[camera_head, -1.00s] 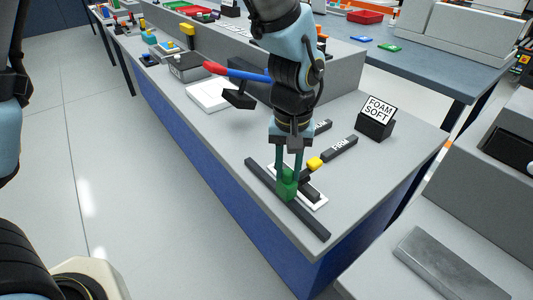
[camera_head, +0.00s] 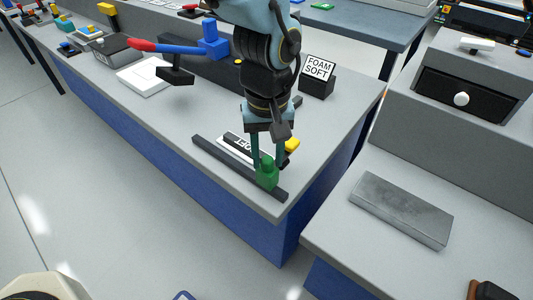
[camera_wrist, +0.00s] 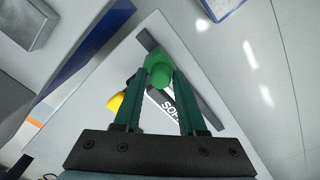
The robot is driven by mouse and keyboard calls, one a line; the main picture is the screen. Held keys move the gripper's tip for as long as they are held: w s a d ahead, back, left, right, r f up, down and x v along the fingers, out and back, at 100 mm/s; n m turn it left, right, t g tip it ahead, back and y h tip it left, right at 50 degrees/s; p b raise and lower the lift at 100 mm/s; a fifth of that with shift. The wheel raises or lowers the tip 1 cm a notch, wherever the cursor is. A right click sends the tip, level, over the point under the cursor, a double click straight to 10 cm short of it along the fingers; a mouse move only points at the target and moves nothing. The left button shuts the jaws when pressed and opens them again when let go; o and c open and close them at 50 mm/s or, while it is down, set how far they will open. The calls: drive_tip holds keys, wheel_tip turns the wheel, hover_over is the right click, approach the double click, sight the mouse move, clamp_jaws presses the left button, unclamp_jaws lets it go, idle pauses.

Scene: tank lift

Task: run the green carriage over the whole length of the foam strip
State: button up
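The green carriage (camera_head: 267,174) sits at the dark rail (camera_head: 222,160), close to the rail's near right end. My gripper (camera_head: 267,160) has a finger on each side of the carriage. In the wrist view the carriage (camera_wrist: 159,70) is between the fingertips, which appear to touch it. The foam strip (camera_head: 237,143), lettered SOFT, lies in a white-edged bed beside the rail. Its lettering also shows in the wrist view (camera_wrist: 171,109). The carriage and fingers hide the strip's near right end, so I cannot tell how they meet there.
A yellow piece (camera_head: 292,144) is just right of my gripper. A FOAM SOFT sign (camera_head: 318,72) stands behind. A hammer-like tool with a red and blue handle (camera_head: 165,47) is at left. The bench's front edge is close to the rail. A grey slab (camera_head: 401,209) lies on the right bench.

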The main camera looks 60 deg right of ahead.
sight(267, 159)
drive_tip(key=o, duration=0.3)
wheel_tip(267, 159, up, 11)
drive_tip(key=b, duration=0.1)
idle(0.5)
drive_tip(key=shift+f, duration=0.15)
drive_tip(key=w+a+f+n, duration=0.15)
drive_tip(key=w+a, duration=0.45)
drive_tip(key=w, duration=0.6)
drive_tip(key=w+a+f+n, duration=0.1)
drive_tip(key=w+a+n, duration=0.1)
drive_tip(key=w+a, duration=0.65)
drive_tip(key=w+a+f+n, duration=0.1)
drive_tip(key=w+a, duration=0.2)
drive_tip(key=a, duration=0.5)
drive_tip(key=w+a+f+n+t, duration=0.1)
drive_tip(key=w+a, duration=0.3)
drive_tip(key=a, duration=0.4)
drive_tip(key=w+a+f+n, duration=0.1)
drive_tip(key=w+a+n, duration=0.2)
drive_tip(key=a, duration=0.5)
drive_tip(key=shift+w+a+t, duration=0.25)
drive_tip(key=shift+w+t, duration=0.05)
drive_tip(key=shift+w, duration=0.15)
